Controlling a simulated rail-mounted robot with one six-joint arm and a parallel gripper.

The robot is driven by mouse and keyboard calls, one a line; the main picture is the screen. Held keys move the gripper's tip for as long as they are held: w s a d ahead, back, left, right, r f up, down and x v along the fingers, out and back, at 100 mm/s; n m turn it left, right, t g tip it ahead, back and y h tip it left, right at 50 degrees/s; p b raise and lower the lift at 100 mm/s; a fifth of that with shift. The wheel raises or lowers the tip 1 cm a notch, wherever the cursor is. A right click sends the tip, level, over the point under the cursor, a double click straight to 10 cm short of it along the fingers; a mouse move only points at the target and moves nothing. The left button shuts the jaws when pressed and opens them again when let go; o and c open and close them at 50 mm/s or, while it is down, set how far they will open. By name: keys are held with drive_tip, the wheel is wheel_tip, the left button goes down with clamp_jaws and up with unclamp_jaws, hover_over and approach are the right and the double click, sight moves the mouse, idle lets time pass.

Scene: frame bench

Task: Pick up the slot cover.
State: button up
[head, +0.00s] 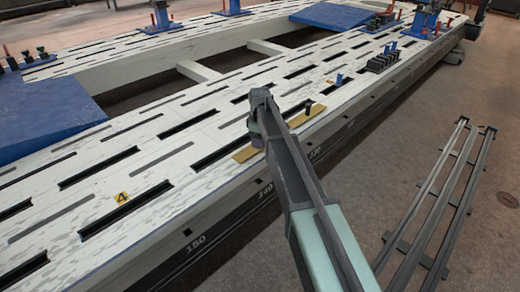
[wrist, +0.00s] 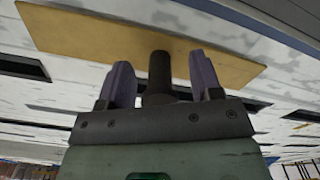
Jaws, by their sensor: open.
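The slot cover (wrist: 90,32) is a flat tan plate with a dark round upright handle (wrist: 159,68). It lies on the pale slotted bench. In the head view its tan ends show on both sides of my arm, the nearer one (head: 245,154) at the left; my arm hides its middle. My gripper (wrist: 162,76) is open. Its two purple-grey fingers stand on either side of the handle, with a visible gap on each side. In the head view my gripper (head: 256,138) is low over the cover; the fingertips are hard to make out there.
The bench (head: 150,165) has many dark slots. A small dark peg (head: 308,104) stands by the cover's right end, with a blue peg (head: 338,80) farther along. A black block rack (head: 383,60) sits near the edge. Metal rails (head: 440,190) lie on the floor at right.

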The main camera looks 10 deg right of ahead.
clamp_jaws()
drive_tip(key=shift+r, duration=0.1)
wheel_tip(320, 180, up, 20)
drive_tip(key=p, duration=2)
